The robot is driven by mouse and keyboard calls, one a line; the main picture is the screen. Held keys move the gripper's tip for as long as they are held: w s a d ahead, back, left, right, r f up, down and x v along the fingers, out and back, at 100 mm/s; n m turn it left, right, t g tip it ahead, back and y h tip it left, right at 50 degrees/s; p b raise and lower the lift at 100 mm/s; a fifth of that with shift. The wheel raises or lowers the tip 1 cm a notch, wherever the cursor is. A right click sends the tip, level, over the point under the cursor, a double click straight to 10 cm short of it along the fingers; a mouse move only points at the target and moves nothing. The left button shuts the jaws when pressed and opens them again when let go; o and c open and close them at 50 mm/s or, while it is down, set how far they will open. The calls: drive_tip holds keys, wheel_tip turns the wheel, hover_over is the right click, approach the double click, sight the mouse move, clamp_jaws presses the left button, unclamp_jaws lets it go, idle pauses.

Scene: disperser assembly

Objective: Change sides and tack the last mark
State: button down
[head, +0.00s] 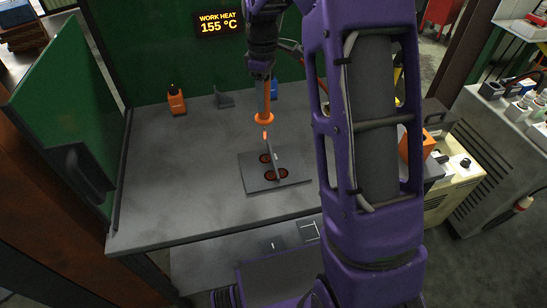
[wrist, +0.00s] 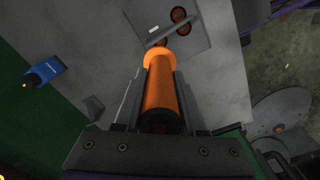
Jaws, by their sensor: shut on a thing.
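My gripper (wrist: 160,100) is shut on an orange torch (wrist: 160,88), seen lengthwise in the wrist view. In the head view the torch (head: 264,118) points down, its tip near the workpiece; whether it touches cannot be told. The workpiece is a flat dark plate (head: 250,178) with a thin upright strip (head: 276,160) across it. Dark red round marks (head: 277,174) show beside the strip. In the wrist view the plate (wrist: 203,42) is ahead of the torch, with red marks (wrist: 179,15) along the strip and one partly hidden behind the torch.
An orange device (head: 176,101), a small grey bracket (head: 223,99) and a blue device (wrist: 42,72) stand at the back of the grey bench (head: 160,200). A green side screen (head: 65,100) is at left. A sign (head: 219,23) reads work heat 155 °C. The bench's left is clear.

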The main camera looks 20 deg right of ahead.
drive_tip(key=d+f+b, duration=0.3)
drive_tip(key=f, duration=0.4)
drive_tip(key=shift+d+f, duration=0.2)
drive_tip(key=shift+f, duration=0.05)
idle(0.4)
drive_tip(key=shift+f+b, duration=0.35)
drive_tip(key=shift+f, duration=0.4)
idle(1.9)
wheel_tip(320, 180, up, 9)
drive_tip(key=p, duration=0.3)
drive_tip(key=shift+p, duration=0.35)
idle(0.6)
